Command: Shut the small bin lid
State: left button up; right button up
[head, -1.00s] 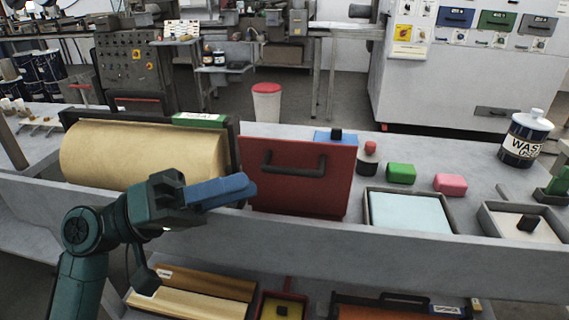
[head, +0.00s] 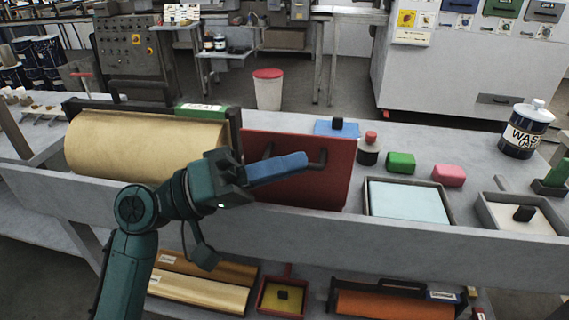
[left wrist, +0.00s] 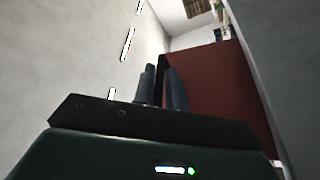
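The red lid (head: 332,187) with its black handle (head: 322,158) stands up, tilted, at the near side of the bench. The teal left gripper (head: 298,160) has blue fingers that lie across the front of the lid and hide the middle of the handle. In the left wrist view the two fingers (left wrist: 161,85) show with a narrow dark strip between them, and the lid (left wrist: 215,85) is just to their right. I cannot tell whether they are closed on the handle or touch the lid. My right gripper is not in view.
A gold roll (head: 145,145) in a dark frame stands left of the lid. A dark bottle with a red cap (head: 369,150), green block (head: 401,162), pink block (head: 449,175) and pale blue tray (head: 407,202) are to the right. Trays (head: 285,297) sit on a lower shelf.

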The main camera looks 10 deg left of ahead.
pick_arm(q)
grip_shut()
